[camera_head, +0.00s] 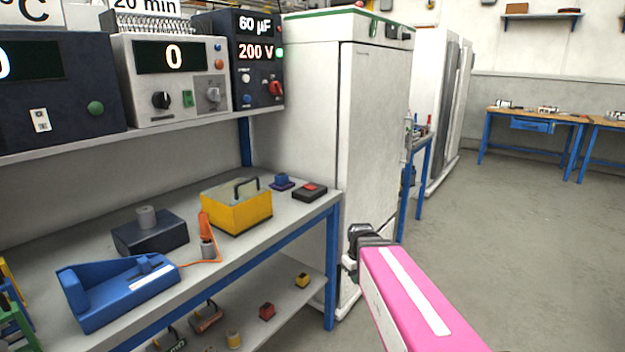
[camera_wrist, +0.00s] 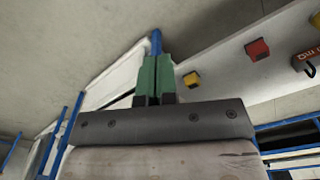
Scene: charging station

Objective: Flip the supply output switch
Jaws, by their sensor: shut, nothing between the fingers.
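Three instruments stand on the upper shelf in the head view. The dark unit (camera_head: 58,92) at the left has a white switch (camera_head: 40,120) and a green button. The dark unit (camera_head: 252,62) at the right reads 60 µF and 200 V and has a red knob. No label naming the supply is legible. My gripper (camera_wrist: 155,70) is shut and empty, its green fingers together. In the head view it is low, right of the bench and away from the instruments.
The bench (camera_head: 105,232) holds a yellow box (camera_head: 236,207), a blue cradle (camera_head: 118,290), a dark block (camera_head: 150,236) and small boxes. A tall white cabinet (camera_head: 375,115) stands behind my gripper. Small coloured items lie on the lower shelf (camera_head: 285,312). The floor at the right is clear.

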